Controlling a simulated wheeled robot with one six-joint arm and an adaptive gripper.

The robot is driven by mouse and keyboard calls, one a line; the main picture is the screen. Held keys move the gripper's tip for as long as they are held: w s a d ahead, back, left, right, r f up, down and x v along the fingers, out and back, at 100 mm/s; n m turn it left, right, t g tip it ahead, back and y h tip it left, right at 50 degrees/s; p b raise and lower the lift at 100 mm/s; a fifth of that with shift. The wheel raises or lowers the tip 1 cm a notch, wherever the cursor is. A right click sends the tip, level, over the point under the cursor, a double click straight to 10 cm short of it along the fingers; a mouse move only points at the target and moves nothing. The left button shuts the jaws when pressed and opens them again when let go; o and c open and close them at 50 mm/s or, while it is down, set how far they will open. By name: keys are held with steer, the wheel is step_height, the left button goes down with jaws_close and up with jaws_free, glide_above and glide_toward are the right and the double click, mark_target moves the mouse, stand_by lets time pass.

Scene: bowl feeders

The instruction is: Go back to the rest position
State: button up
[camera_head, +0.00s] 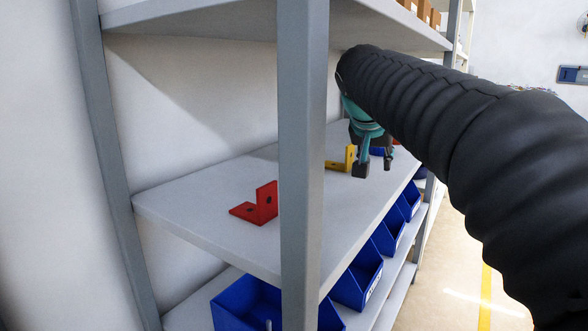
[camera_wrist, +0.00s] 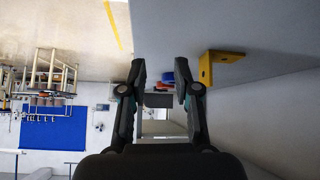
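My gripper (camera_head: 374,166) hangs above the middle shelf board (camera_head: 190,190), right of the front grey post in the head view. In the wrist view my gripper (camera_wrist: 159,80) shows its two fingers apart, with nothing held between them. A yellow angle bracket (camera_head: 349,158) stands on the board beside my gripper, and it also shows in the wrist view (camera_wrist: 208,66) right of the fingers. A red angle bracket (camera_head: 258,206) lies on the board to the left. A blue piece (camera_head: 377,151) is partly hidden behind my gripper.
A grey post (camera_head: 302,150) rises in front of the board. The upper shelf (camera_head: 200,20) is close above my arm. Blue bins (camera_head: 357,278) line the shelf below. Open floor (camera_head: 455,270) lies to the right of the rack.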

steer(key=s+f+n+y+p, duration=0.1)
steer(key=s+f+n, duration=0.1)
steer(key=s+f, duration=0.8)
steer(key=s+a+f+n+g+y+p, duration=0.1)
steer(key=s+f+n+y, duration=0.1)
steer(key=s+f, duration=0.9)
steer(key=s, duration=0.7)
steer(key=shift+y, duration=0.3)
